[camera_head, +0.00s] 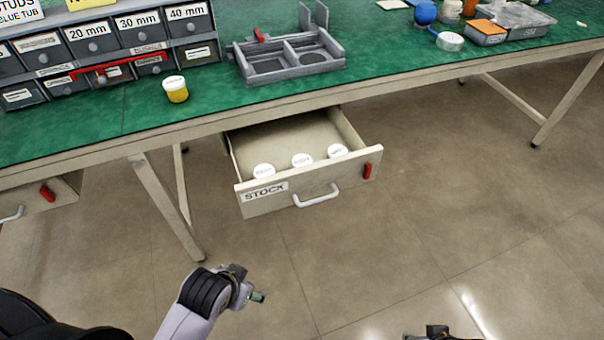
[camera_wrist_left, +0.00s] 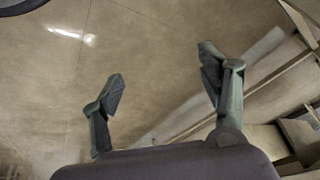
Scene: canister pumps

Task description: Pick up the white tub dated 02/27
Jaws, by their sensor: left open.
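Three white-lidded tubs stand in a row near the front of an open drawer marked STOCK (camera_head: 333,192): a left tub (camera_head: 264,171), a middle tub (camera_head: 302,160) and a right tub (camera_head: 337,151). Their lids carry dark print too small to read, so I cannot tell which is dated 02/27. My left gripper (camera_head: 258,296) is low in front of the drawer, apart from it. In the left wrist view its fingers (camera_wrist_left: 160,65) are spread with only floor between them.
The drawer hangs under a green-topped bench (camera_head: 130,120). On the bench are a yellow jar with a white lid (camera_head: 176,89), a grey divided tray (camera_head: 290,58) and labelled bins (camera_head: 90,45). Another drawer (camera_head: 45,195) is at the left. The floor before the drawers is clear.

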